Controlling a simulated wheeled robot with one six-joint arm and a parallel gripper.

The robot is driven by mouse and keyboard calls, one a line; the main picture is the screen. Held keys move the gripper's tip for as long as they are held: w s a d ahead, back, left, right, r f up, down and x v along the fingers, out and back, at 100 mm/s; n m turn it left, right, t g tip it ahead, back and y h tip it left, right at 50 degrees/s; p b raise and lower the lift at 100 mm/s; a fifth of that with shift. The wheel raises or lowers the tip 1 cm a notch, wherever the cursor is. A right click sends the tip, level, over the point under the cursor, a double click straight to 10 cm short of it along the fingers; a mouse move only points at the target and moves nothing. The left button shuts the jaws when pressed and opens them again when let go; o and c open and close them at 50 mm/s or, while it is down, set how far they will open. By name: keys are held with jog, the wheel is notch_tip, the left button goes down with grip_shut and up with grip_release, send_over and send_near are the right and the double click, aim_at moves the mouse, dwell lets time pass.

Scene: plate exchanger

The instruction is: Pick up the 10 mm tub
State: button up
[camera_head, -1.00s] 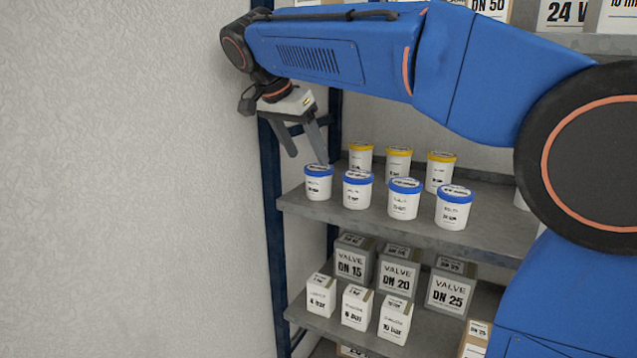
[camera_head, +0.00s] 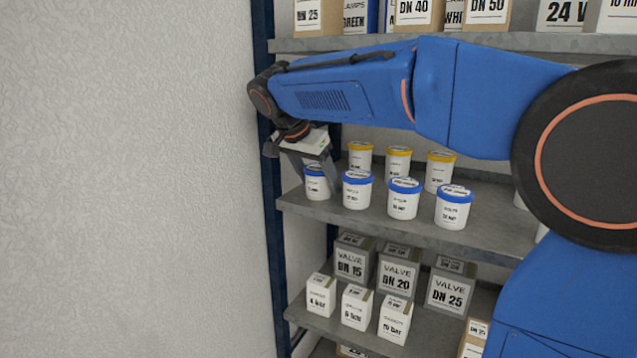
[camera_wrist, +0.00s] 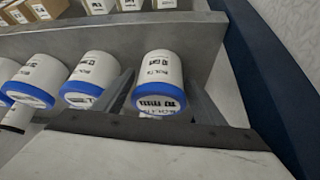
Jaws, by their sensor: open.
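Several white tubs with blue lids stand in a front row on the middle shelf. My gripper (camera_head: 316,190) is open at the leftmost blue-lidded tub (camera_head: 317,185), with one finger on each side of it. In the wrist view this tub (camera_wrist: 158,72) sits between the two spread fingers, and its label starts with "BOLTS".
Yellow-lidded tubs (camera_head: 398,162) stand behind the blue row. The shelf's blue post (camera_head: 270,190) and a pale wall (camera_head: 130,180) are close on the left. Valve boxes (camera_head: 397,278) fill the shelf below, and an upper shelf (camera_head: 350,43) carries more boxes.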

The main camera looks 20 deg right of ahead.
jog(key=c, duration=1.4)
